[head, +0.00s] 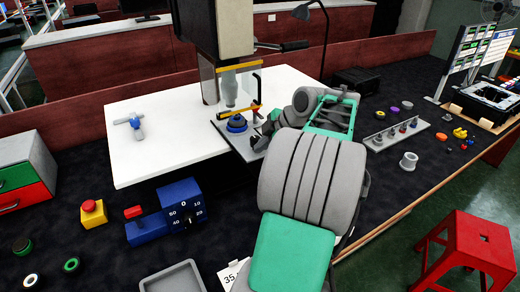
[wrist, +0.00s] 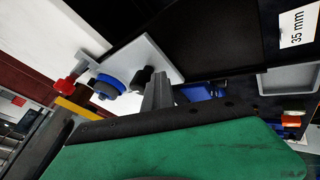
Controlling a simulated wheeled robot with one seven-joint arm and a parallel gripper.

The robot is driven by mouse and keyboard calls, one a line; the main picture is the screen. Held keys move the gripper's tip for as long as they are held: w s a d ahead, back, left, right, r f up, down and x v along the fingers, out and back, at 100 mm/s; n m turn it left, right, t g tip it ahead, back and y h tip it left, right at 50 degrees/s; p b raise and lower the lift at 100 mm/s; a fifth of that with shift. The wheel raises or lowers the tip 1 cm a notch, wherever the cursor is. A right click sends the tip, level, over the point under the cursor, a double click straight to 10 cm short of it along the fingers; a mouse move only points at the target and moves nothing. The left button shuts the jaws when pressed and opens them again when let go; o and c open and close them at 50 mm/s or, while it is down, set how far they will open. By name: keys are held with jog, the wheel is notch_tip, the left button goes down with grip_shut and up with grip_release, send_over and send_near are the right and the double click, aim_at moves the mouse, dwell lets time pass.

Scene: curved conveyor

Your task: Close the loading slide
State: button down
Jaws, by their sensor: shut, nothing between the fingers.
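The loading slide is a light grey plate (head: 246,146) at the foot of the press, extending out from under it toward my arm. It also shows in the wrist view (wrist: 152,57). A round blue and dark grey part (head: 237,123) sits on it, seen in the wrist view too (wrist: 107,87). A small dark block (wrist: 140,77) stands on the plate near its edge. My gripper (wrist: 157,88) is shut and empty, its tips right by the dark block; I cannot tell whether they touch. In the head view my arm hides most of the gripper.
The press (head: 212,45) rises above the slide, with a yellow bar (wrist: 75,107) low beside it. A blue dial box (head: 182,207), a yellow box with a red button (head: 93,212) and a grey tray (head: 172,279) lie front left. A peg rack (head: 396,134) stands to the right.

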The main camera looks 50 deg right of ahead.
aim_at(255, 138)
jog(key=w, duration=0.3)
jog(key=shift+d, duration=0.3)
jog(key=shift+w+d+r, duration=0.15)
jog(key=shift+w+d, duration=0.25)
jog(key=shift+w, duration=0.2)
